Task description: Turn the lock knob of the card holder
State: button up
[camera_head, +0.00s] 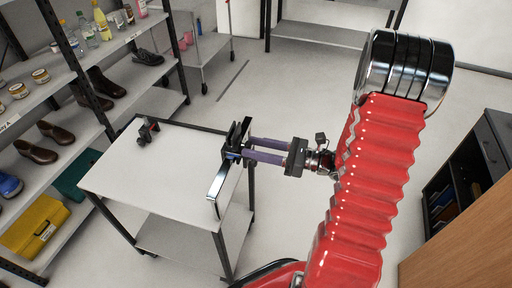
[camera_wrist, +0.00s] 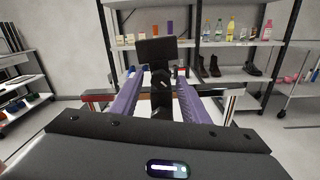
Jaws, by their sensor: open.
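A black fixture (camera_head: 238,134), which looks like the card holder, stands at the right edge of the white table. In the wrist view its dark upright plate (camera_wrist: 156,51) rises ahead of my gripper, with a dark post below it. My gripper (camera_head: 246,149) has two purple fingers, reaching level from the right to the fixture. In the wrist view my gripper (camera_wrist: 160,84) has its fingers spread, one on each side of the dark post. Whether they touch it, I cannot tell. I cannot clearly make out the lock knob.
The white table (camera_head: 150,174) is mostly bare. Shelves with shoes and bottles line the left. Floor is free behind the table.

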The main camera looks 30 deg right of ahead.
jog(key=shift+c, duration=0.7)
grip_shut()
jog(key=shift+n, duration=3)
jog(key=shift+o, duration=0.7)
grip_release()
